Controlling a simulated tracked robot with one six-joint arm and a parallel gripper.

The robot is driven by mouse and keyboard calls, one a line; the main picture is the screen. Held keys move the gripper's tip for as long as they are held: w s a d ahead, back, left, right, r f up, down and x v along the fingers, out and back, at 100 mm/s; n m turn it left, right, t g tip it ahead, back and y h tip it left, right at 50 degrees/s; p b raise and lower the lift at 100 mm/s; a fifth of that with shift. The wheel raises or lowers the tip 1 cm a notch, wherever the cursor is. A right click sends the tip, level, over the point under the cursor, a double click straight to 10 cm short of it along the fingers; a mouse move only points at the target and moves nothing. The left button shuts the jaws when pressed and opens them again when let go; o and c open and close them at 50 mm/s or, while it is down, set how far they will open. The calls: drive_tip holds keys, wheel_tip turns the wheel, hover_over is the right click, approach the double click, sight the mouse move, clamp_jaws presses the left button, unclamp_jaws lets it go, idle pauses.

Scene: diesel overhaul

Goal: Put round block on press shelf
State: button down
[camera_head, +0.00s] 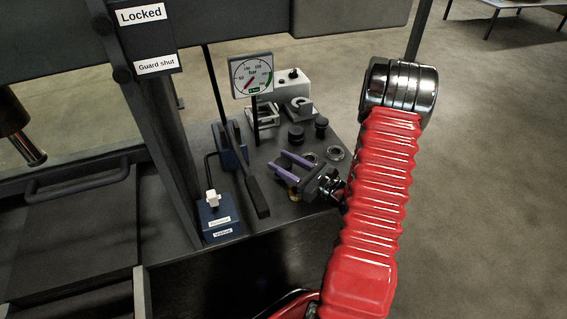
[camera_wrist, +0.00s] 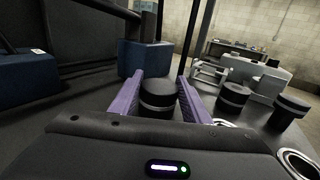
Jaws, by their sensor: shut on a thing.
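My gripper (camera_head: 287,167) has purple fingers and is low over the dark shelf (camera_head: 285,213) beside the press. In the wrist view my gripper (camera_wrist: 157,95) is shut on a round block (camera_wrist: 157,90), black with a silver band, upright between the fingers. I cannot tell whether its base touches the shelf. In the head view this block is not clearly visible. Two similar round blocks, one (camera_head: 296,134) and another (camera_head: 321,126), stand behind my gripper; they also show at the right of the wrist view, one (camera_wrist: 233,96) and another (camera_wrist: 289,110).
A pressure gauge (camera_head: 251,76) stands on a post behind the gripper. A black lever (camera_head: 257,196) and a blue valve box (camera_head: 217,220) are at its left. Metal rings (camera_head: 335,153) and a grey box (camera_head: 291,82) lie right and behind. The guard labels read "Locked" and "Guard shut".

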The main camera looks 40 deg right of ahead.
drive_tip(key=shift+s+f, duration=0.1)
drive_tip(key=shift+f, duration=0.55)
drive_tip(key=c, duration=1)
unclamp_jaws()
drive_tip(key=shift+f, duration=0.1)
drive_tip(key=shift+r, duration=0.35)
drive_tip(key=shift+s+r, duration=0.15)
drive_tip(key=shift+r, duration=0.1)
drive_tip(key=v, duration=1.1)
drive_tip(key=shift+s+d+r, duration=0.15)
drive_tip(key=shift+s, duration=0.15)
drive_tip(key=shift+s, duration=0.15)
